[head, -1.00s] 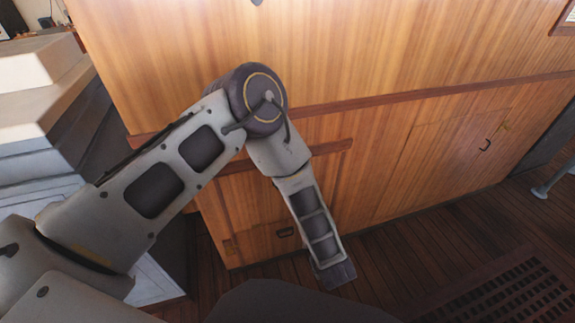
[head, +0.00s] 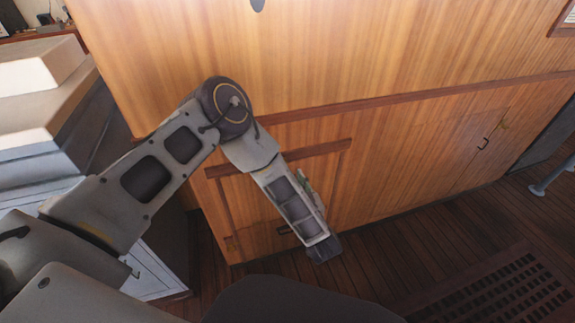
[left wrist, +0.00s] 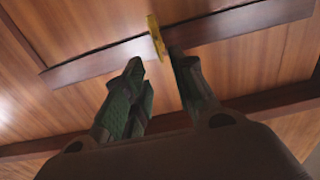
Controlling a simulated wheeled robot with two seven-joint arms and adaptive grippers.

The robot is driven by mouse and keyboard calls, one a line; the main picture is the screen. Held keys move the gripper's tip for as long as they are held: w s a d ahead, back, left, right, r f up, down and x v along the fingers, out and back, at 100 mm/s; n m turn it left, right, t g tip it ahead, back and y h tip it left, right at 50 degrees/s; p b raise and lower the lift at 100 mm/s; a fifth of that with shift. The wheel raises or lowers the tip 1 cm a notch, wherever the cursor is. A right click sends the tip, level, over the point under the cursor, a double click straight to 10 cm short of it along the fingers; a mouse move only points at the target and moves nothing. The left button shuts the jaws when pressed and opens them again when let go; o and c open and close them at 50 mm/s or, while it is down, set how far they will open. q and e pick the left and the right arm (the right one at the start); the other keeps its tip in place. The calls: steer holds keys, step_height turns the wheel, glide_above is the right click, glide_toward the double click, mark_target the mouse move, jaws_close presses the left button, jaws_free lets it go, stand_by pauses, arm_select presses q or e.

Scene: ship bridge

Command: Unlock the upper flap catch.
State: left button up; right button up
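The upper flap catch (left wrist: 157,38) is a small yellow, brass-like bar on the dark wooden strip (left wrist: 100,62) in the left wrist view. The flap (head: 262,200) is a framed wooden panel low on the cabinet front; my left arm covers part of it and hides the catch in the head view. My left gripper (left wrist: 158,60) has its two fingers apart, with the catch at the gap, close to the right fingertip. Contact cannot be told. My right gripper is out of view.
A cabinet door with a handle (head: 484,143) is at the right. A floor grating (head: 500,290) lies at lower right. Pale stepped casing (head: 40,110) stands at the left.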

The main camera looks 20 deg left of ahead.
arm_select(q)
steer(key=x, duration=0.7)
steer(key=shift+w+a+b, duration=0.25)
steer(key=shift+b, duration=0.2)
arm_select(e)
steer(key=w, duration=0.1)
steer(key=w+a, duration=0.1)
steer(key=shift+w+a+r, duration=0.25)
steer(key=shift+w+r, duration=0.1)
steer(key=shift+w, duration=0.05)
arm_select(q)
steer(key=shift+c, duration=0.2)
jaws_close()
